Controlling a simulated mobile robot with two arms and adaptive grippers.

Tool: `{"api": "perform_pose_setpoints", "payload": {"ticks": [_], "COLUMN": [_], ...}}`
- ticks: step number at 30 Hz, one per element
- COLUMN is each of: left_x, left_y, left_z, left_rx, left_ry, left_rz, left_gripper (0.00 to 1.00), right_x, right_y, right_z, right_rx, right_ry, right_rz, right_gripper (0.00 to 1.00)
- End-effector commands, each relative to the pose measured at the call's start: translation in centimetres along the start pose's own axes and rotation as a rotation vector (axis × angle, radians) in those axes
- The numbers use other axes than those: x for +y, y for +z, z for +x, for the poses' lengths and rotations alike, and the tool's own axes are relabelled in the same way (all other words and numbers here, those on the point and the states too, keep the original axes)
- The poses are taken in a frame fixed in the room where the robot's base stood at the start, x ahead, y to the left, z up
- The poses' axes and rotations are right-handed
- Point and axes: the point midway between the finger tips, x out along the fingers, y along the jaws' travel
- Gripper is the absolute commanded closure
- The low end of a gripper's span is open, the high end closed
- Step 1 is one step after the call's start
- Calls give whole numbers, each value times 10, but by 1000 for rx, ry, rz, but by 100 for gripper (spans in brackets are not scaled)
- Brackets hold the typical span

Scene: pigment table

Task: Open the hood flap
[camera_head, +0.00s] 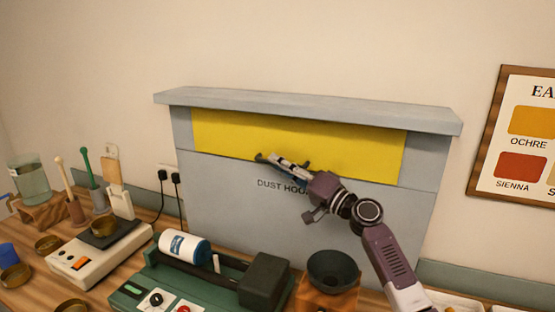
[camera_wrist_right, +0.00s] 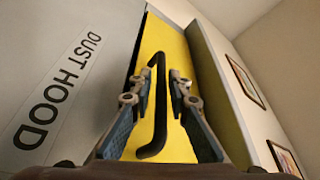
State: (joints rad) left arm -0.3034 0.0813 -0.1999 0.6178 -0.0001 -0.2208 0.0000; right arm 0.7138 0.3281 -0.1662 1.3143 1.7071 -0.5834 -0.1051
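The hood flap (camera_head: 300,140) is a yellow panel set in the upper front of the grey dust hood (camera_head: 215,205); it appears closed, flat across the front. It also shows in the right wrist view (camera_wrist_right: 178,145). Its black bar handle (camera_head: 261,157) runs along the lower edge of the flap, partly hidden by my right gripper (camera_head: 288,163). In the right wrist view, the handle (camera_wrist_right: 160,105) lies between the two fingers of the gripper (camera_wrist_right: 161,85). The fingers are apart, with visible gaps to the bar. My left gripper is not in view.
A green machine with a white-and-blue jar (camera_head: 185,247) and a dark bowl (camera_head: 332,270) stand below the hood. A scale (camera_head: 97,260), brass dishes and brushes fill the left side. A colour chart (camera_head: 525,150) hangs on the right wall.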

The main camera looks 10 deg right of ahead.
Motion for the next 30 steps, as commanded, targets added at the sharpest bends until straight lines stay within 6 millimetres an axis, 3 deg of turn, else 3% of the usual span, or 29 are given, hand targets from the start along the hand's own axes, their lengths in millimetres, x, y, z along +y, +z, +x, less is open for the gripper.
{"api": "perform_pose_setpoints", "payload": {"ticks": [11,16,30], "left_x": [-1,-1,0], "left_y": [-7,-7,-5], "left_z": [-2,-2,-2], "left_rx": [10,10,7], "left_ry": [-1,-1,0], "left_rz": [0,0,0], "left_gripper": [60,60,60], "right_x": [0,0,1], "right_y": [1,1,0], "right_z": [7,7,8], "right_rx": [-1,-1,-1], "right_ry": [0,0,3], "right_rz": [-1,-1,5], "right_gripper": [84,100,100]}}
